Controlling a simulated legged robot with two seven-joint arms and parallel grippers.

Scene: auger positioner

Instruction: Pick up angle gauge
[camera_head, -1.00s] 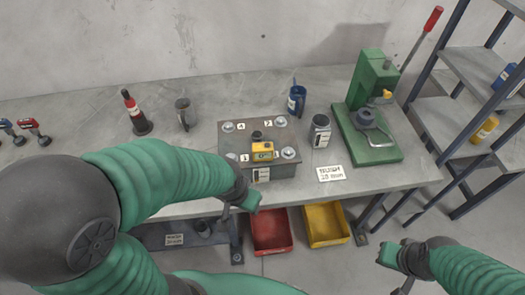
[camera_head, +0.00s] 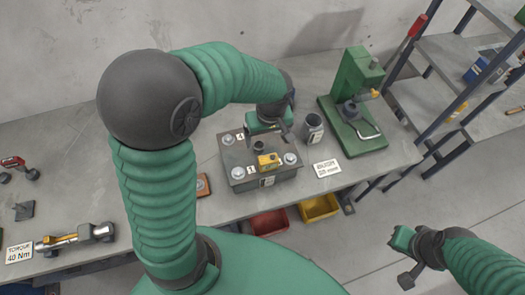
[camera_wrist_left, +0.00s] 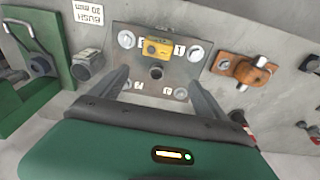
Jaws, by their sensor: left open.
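The angle gauge appears to be the small yellow device (camera_head: 269,160) with a dark display, on top of a dark metal block (camera_head: 238,170) with bolts at its corners. The gauge also shows in the left wrist view (camera_wrist_left: 157,48), near the block's far edge. My left gripper (camera_head: 284,134) is above the back of the block, apart from the gauge. In the left wrist view its two fingers (camera_wrist_left: 157,82) are spread and empty, with the block's central post between and beyond them. My right gripper (camera_head: 403,258) hangs at the lower right, away from the bench; its jaw opening is unclear.
A grey can (camera_head: 313,128) and a green press (camera_head: 350,105) stand right of the block. An orange-brown clamp-like part (camera_wrist_left: 243,69) is beside the block in the wrist view. A torque wrench (camera_head: 75,238) lies at left. Red (camera_head: 268,223) and yellow (camera_head: 320,207) bins sit below the bench.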

